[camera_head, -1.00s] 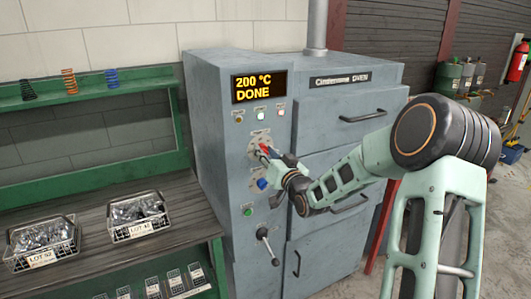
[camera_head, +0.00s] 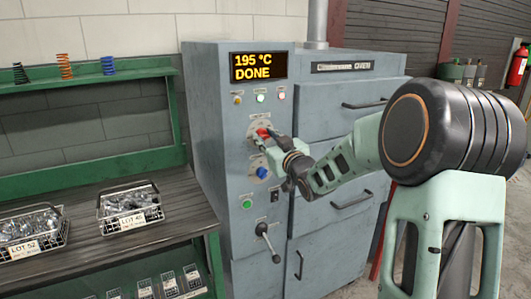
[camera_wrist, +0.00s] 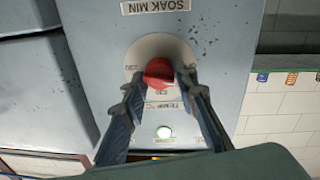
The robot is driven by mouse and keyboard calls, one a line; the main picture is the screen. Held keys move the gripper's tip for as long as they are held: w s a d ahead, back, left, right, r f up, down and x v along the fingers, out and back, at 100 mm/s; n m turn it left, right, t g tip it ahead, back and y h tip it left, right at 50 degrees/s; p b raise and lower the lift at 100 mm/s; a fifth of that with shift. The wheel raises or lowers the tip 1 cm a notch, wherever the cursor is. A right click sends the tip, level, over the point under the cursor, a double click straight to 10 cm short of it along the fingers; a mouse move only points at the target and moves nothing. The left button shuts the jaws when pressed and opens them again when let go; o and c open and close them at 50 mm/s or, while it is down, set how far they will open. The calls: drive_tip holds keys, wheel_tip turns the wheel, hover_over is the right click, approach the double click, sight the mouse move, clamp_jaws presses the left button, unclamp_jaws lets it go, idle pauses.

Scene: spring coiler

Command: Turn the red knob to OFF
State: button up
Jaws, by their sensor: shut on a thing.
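The red knob (camera_head: 263,133) sits on a round pale dial on the grey oven's front panel, below the display. My gripper (camera_head: 270,137) reaches it from the right and covers part of it. In the wrist view the red knob (camera_wrist: 158,72) lies between the two fingertips of my gripper (camera_wrist: 160,77), one on each side, and they are shut on it. That view is upside down, with a "TEMP °C" label beside the dial. The small dial marks are too blurred to read, so the knob's setting cannot be told.
The oven display (camera_head: 258,66) reads "195 °C DONE". A blue knob (camera_head: 263,172), a green button (camera_head: 247,204) and a lever (camera_head: 268,245) lie below the red knob. Wire baskets (camera_head: 130,207) stand on the bench (camera_head: 180,200) to the left.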

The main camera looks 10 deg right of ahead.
drive_tip(key=n+b, duration=0.1)
drive_tip(key=b, duration=0.1)
drive_tip(key=n+b, duration=0.2)
drive_tip(key=shift+a+f, duration=0.1)
drive_tip(key=shift+f, duration=0.2)
drive_tip(key=shift+r+n+y+b, duration=0.15)
drive_tip(key=shift+n+y+b, duration=0.25)
drive_tip(key=shift+n+b, duration=0.45)
drive_tip(key=o, duration=1.1)
drive_tip(key=shift+o, duration=0.2)
drive_tip(key=shift+s, duration=0.1)
drive_tip(key=v, duration=1.2)
drive_tip(key=shift+a, duration=0.1)
